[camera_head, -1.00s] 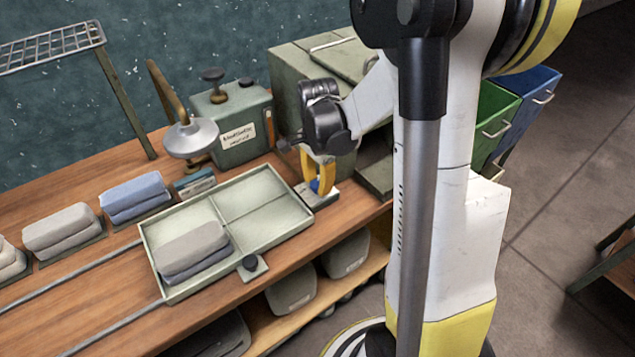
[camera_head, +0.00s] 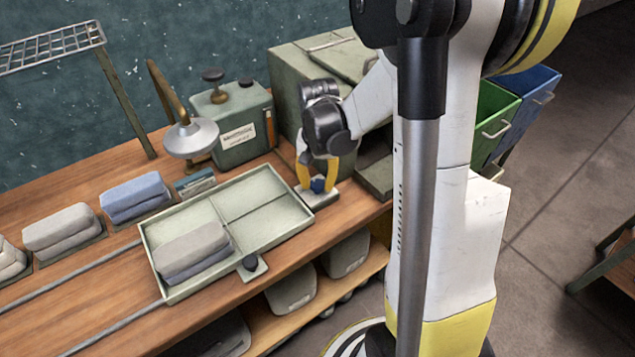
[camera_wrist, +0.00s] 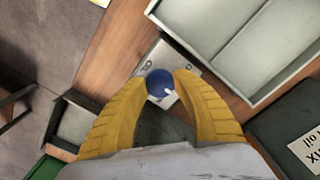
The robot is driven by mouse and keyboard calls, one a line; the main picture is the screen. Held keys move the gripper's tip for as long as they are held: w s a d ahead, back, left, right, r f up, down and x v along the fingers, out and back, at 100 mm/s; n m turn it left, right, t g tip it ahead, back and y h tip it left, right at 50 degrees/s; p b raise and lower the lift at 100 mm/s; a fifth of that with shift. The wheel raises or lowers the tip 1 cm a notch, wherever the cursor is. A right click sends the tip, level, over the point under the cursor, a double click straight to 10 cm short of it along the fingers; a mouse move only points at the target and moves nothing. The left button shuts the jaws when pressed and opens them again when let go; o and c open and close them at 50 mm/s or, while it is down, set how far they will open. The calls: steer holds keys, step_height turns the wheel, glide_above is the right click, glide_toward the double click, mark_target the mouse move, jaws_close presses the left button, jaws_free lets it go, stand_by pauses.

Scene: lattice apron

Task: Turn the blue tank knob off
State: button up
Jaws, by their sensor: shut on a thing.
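The blue tank knob (camera_wrist: 160,83) is a round blue knob with a small white mark on its lower right edge in the wrist view. It sits on a light metal plate (camera_wrist: 165,54) on the bench. In the head view the knob (camera_head: 318,185) shows between the yellow fingers. My gripper (camera_wrist: 160,84) points down over the plate, and its two yellow fingers are shut on the knob from either side. It also shows in the head view (camera_head: 317,182), with part of the knob covered by the fingers.
A pale green divided tray (camera_head: 277,240) with folded grey cloths lies left of the plate. A green tank (camera_head: 240,155) and a lamp (camera_head: 192,138) stand behind. Bins (camera_head: 497,115) stand at the right.

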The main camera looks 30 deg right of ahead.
mark_target(317, 184)
steer(key=n, duration=0.4)
steer(key=shift+n, duration=2.1)
steer(key=o, duration=1.2)
steer(key=shift+o, duration=0.2)
step_height(317, 184, up, 12)
